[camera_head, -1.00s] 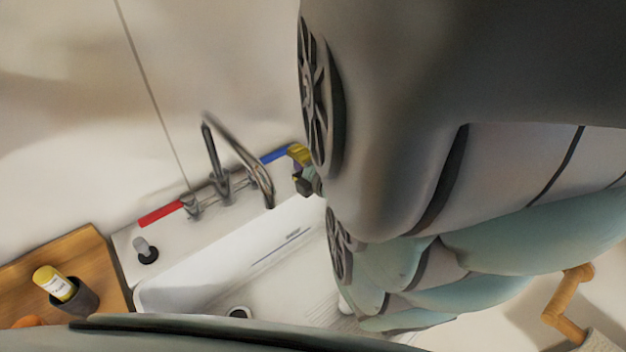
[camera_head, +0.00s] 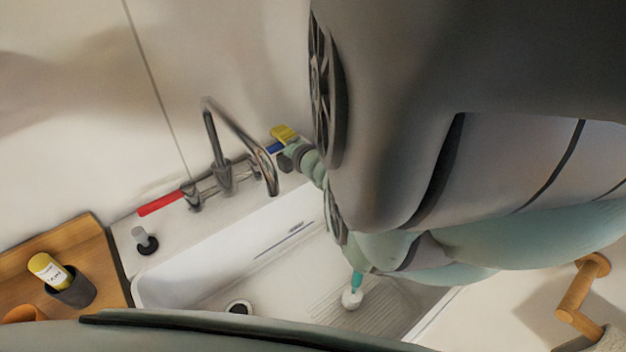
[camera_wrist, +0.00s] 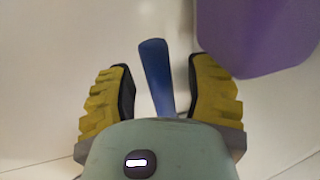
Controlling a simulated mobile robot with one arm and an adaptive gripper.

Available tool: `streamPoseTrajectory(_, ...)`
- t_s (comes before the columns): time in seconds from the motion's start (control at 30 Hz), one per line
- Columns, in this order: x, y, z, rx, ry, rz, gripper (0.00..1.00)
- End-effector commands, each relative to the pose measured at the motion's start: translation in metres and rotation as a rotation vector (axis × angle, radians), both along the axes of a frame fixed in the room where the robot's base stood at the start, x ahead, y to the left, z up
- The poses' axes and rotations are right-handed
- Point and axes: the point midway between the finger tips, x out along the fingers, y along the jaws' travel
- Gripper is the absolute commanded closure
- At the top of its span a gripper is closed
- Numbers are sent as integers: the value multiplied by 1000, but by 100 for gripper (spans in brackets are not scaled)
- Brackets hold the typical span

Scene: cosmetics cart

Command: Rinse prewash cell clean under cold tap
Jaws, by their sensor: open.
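The white sink basin (camera_head: 200,275) fills the lower middle of the head view; I cannot tell whether it is the prewash cell. Behind it stands a chrome tap (camera_head: 222,165) with a red lever (camera_head: 160,205) at left and a blue lever (camera_head: 275,149) at right. My gripper (camera_head: 285,136) with yellow finger pads is at the blue lever and covers part of it. In the wrist view my gripper (camera_wrist: 160,78) is open, with the blue lever (camera_wrist: 155,75) between its fingers and a gap on each side. No water stream is visible.
A white-headed teal brush (camera_head: 352,298) is in the basin near the drain (camera_head: 239,308). A yellow bottle in a dark cup (camera_head: 72,289) stands on a wooden surface at left. A purple object (camera_wrist: 255,35) is close to the right finger in the wrist view. My arm hides the right side.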

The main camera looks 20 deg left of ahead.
Motion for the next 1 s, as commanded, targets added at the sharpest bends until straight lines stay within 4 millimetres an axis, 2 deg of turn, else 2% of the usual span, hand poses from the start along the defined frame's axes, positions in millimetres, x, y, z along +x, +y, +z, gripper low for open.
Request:
streamPoseTrajectory(0.03, 5, -6, 0, 0, 0, -14, 48)
streamPoseTrajectory(0.17, 5, -6, 0, 0, 0, -14, 48)
streamPoseTrajectory(0.2, 5, -6, 0, 0, 1, -15, 45)
streamPoseTrajectory(0.73, 5, -6, 0, 1, 0, -16, 100)
streamPoseTrajectory(1.0, 5, -6, 0, 0, 0, -16, 100)
